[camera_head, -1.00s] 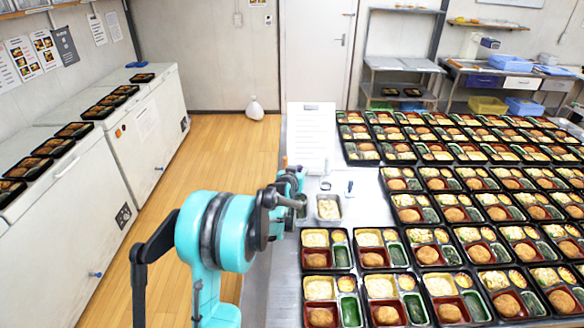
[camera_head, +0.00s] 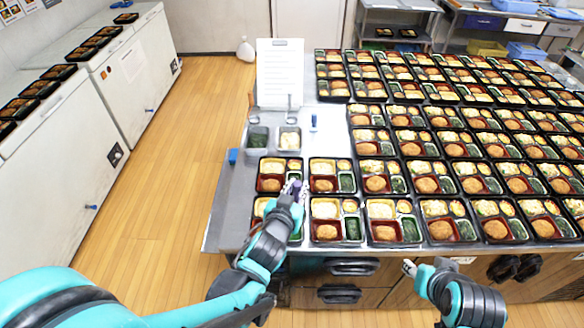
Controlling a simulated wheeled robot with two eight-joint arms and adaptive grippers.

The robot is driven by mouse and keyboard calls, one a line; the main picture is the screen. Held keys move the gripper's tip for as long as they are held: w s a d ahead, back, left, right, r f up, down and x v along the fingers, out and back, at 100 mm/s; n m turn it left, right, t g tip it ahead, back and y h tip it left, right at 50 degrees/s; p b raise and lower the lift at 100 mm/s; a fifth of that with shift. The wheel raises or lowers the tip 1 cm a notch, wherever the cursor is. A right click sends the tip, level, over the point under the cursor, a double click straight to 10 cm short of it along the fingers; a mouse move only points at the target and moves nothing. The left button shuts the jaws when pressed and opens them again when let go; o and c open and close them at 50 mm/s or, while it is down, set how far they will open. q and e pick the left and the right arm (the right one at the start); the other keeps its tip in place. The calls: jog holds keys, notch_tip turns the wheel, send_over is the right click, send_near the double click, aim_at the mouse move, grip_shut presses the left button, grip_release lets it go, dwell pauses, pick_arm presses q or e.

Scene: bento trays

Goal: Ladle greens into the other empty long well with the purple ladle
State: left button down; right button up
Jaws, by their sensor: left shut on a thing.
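My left gripper (camera_head: 293,192) is shut on the purple ladle (camera_head: 297,187), of which only a small purple part shows. It is above the two leftmost front bento trays, and the ladle's bowl is hidden. The nearer of these trays (camera_head: 258,207) is partly covered by my gripper, so its long well cannot be made out. The farther one (camera_head: 261,183) is also partly covered. A metal pan of dark greens (camera_head: 258,137) stands behind them. The neighbouring front trays show greens in their long wells. My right gripper (camera_head: 409,268) is at the table's front edge, its fingers too small to judge.
A pan of pale food (camera_head: 290,139) stands beside the greens. Filled bento trays crowd the right. The table's left strip (camera_head: 228,195) is mostly bare.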

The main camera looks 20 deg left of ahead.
aim_at(296, 200)
pick_arm(q)
jog(key=shift+s+d+f, duration=0.1)
jog(key=shift+s+d, duration=0.05)
jog(key=shift+s, duration=0.15)
jog(key=shift+s+f, duration=0.1)
jog(key=shift+f, duration=0.1)
notch_tip(296, 200, down, 3)
jog(key=b, duration=0.3)
jog(key=shift+w+a+n+g+p, duration=0.4)
jog(key=shift+w+a+g+p, duration=0.1)
jog(key=shift+w+a+p, duration=0.15)
jog(key=w+a+f+n+g+h+b, duration=0.4)
jog(key=w+a+f+n+g+h, duration=0.1)
jog(key=w+a+f+g+h, duration=0.2)
jog(key=shift+w+a+f+g+h, duration=0.3)
jog(key=shift+w+a+f+g, duration=0.4)
jog(key=shift+w+a+f, duration=0.8)
jog(key=shift+s+d+f, duration=0.25)
jog(key=shift+s+f, duration=0.05)
jog(key=shift+s, duration=0.1)
